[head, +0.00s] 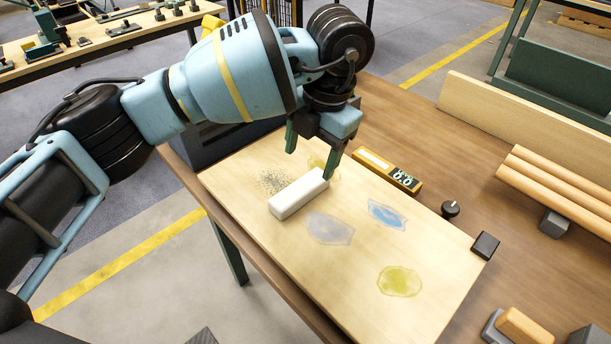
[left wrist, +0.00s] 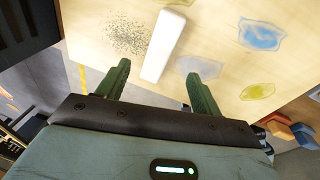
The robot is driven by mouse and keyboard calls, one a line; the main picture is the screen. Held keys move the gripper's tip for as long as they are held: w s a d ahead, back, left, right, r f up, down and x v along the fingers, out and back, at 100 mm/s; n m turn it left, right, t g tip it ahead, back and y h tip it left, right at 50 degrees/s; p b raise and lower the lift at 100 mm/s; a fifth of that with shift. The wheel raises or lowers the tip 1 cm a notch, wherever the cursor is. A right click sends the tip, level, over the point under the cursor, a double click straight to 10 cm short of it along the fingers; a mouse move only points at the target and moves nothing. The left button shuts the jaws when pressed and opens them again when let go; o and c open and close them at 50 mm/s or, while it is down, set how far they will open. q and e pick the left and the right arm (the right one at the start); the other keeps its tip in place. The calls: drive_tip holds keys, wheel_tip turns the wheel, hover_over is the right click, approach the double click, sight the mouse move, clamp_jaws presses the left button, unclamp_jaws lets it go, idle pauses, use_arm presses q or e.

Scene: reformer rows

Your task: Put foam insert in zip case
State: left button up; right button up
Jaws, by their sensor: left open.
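A white oblong block (head: 298,194), possibly the foam insert, lies on a pale wooden board (head: 340,290). It also shows in the left wrist view (left wrist: 165,42), ahead of and between the fingers. My left gripper (head: 310,166) is open and empty, its fingers pointing down around the far end of the block. I cannot tell whether they touch it; in the left wrist view the gripper (left wrist: 158,72) shows a gap on both sides. I cannot make out a zip case. A dark box (head: 205,148) stands partly hidden behind my left arm. My right gripper is not in view.
Grey, blue and yellow-green patches (head: 400,281) and dark specks mark the board. A yellow device with a display (head: 404,180), a black knob (head: 450,209) and a small black block (head: 485,245) lie to the right. Wooden rods (head: 560,185) lie farther right.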

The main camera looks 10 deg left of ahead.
sight(301, 187)
use_arm(q)
drive_tip(key=shift+s, duration=0.25)
drive_tip(key=shift+s+a+f, duration=0.15)
drive_tip(key=shift+f, duration=0.6)
drive_tip(key=shift+a+f, duration=0.15)
drive_tip(key=shift+f, duration=0.55)
drive_tip(key=shift+a+f, duration=0.25)
drive_tip(key=shift+f, duration=0.9)
drive_tip(key=shift+a+f, duration=0.25)
drive_tip(key=shift+f, duration=0.9)
drive_tip(key=c, duration=1.2)
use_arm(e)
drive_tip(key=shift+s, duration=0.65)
use_arm(q)
drive_tip(key=shift+o, duration=0.2)
drive_tip(key=shift+w+r, duration=0.1)
drive_tip(key=shift+w, duration=0.1)
